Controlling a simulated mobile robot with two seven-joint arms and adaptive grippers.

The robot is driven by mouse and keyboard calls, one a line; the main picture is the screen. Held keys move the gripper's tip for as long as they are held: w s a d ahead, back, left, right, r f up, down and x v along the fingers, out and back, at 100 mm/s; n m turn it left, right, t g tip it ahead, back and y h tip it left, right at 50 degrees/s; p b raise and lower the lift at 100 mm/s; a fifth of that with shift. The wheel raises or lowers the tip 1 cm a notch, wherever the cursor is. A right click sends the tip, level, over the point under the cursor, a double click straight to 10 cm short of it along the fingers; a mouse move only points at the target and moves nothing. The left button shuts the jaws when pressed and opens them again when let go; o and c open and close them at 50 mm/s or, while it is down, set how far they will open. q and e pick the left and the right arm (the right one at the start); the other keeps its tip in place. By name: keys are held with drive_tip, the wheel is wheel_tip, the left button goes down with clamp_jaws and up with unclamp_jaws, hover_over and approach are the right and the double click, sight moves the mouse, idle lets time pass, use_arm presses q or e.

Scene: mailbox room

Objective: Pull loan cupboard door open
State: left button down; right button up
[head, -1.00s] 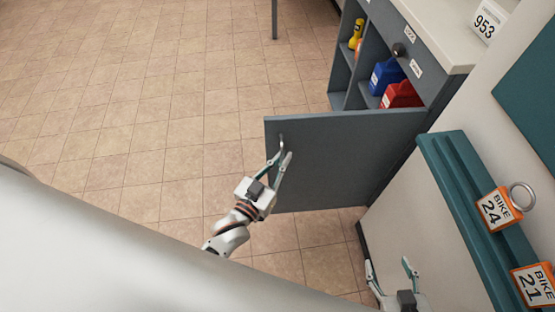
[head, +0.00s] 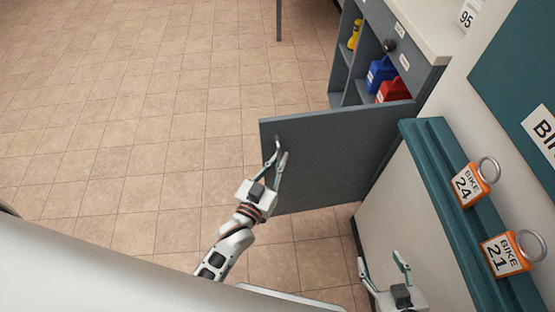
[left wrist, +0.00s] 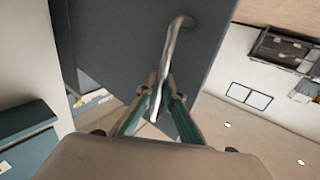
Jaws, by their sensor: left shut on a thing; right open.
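The loan cupboard door (head: 330,160) is a grey panel that stands swung out from the cupboard (head: 434,75), with the shelves behind it in sight. Its metal handle (head: 277,146) is near the door's free edge; it also shows in the left wrist view (left wrist: 175,50). My left gripper (head: 279,160) is shut on the handle, its fingertips on either side of the bar in the left wrist view (left wrist: 160,97). My right gripper (head: 382,262) is open and empty, low beside the white wall panel.
A blue item (head: 381,73), a red item (head: 394,90) and a yellow item (head: 354,35) stand on the shelves. A teal ledge (head: 440,190) at the right carries orange tags marked BIKE 24 (head: 468,185) and BIKE 21 (head: 504,254). The tiled floor (head: 130,130) at the left is clear.

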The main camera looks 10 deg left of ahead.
use_arm(q)
drive_tip(key=shift+a+f, duration=0.2)
drive_tip(key=shift+a, duration=0.05)
drive_tip(key=c, duration=2.2)
unclamp_jaws()
drive_tip(key=shift+r, duration=0.1)
drive_tip(key=shift+d, duration=0.1)
drive_tip(key=shift+s, duration=0.1)
drive_tip(key=v, duration=0.7)
drive_tip(key=shift+s, duration=0.25)
